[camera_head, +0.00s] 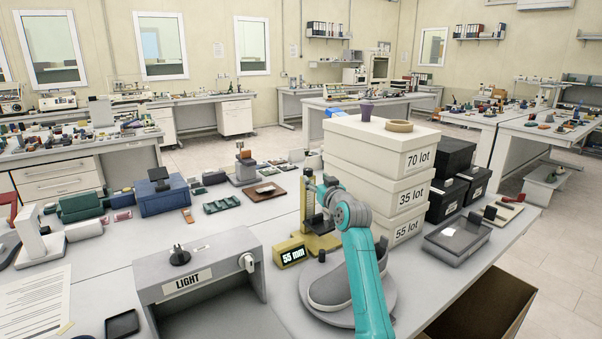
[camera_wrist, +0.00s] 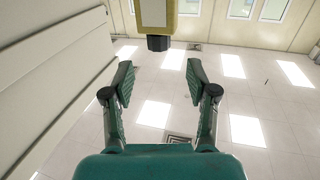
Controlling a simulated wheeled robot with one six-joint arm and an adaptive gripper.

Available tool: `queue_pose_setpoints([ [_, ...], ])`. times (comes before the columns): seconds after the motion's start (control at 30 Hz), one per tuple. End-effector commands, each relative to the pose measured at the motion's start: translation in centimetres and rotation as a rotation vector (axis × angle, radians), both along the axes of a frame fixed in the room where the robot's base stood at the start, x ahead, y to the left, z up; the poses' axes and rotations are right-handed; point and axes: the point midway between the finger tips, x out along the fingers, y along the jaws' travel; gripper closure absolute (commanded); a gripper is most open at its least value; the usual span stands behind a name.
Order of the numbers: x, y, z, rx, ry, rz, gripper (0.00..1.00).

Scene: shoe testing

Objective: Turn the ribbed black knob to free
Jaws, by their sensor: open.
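In the wrist view a ribbed black knob (camera_wrist: 158,43) sits at the lower end of a yellow part with a pale face (camera_wrist: 156,13). My gripper (camera_wrist: 160,80) is open and empty, its two fingers apart below the knob in the picture, with a clear gap to it. In the head view my gripper (camera_head: 322,190) is at the upper part of a yellow gauge (camera_head: 318,240) with a "55 mm" display (camera_head: 293,256). My arm hides part of the gauge, and I cannot make out the knob there.
Stacked white lot boxes (camera_head: 385,165) stand just right of my arm, with black boxes (camera_head: 450,165) beyond. A grey shoe form (camera_head: 335,285) on a round plate stands in front of the gauge.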

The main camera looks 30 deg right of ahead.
Motion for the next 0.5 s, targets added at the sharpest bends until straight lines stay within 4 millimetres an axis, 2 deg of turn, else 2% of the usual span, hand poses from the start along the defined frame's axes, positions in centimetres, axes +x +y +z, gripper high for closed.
queue_pose_setpoints([
  [0.2, 3.6, -0.7, 0.0, 0.000, 0.002, 0.002, 0.42],
  [0.5, 7.2, -1.6, 0.0, 0.001, 0.002, 0.002, 0.42],
])
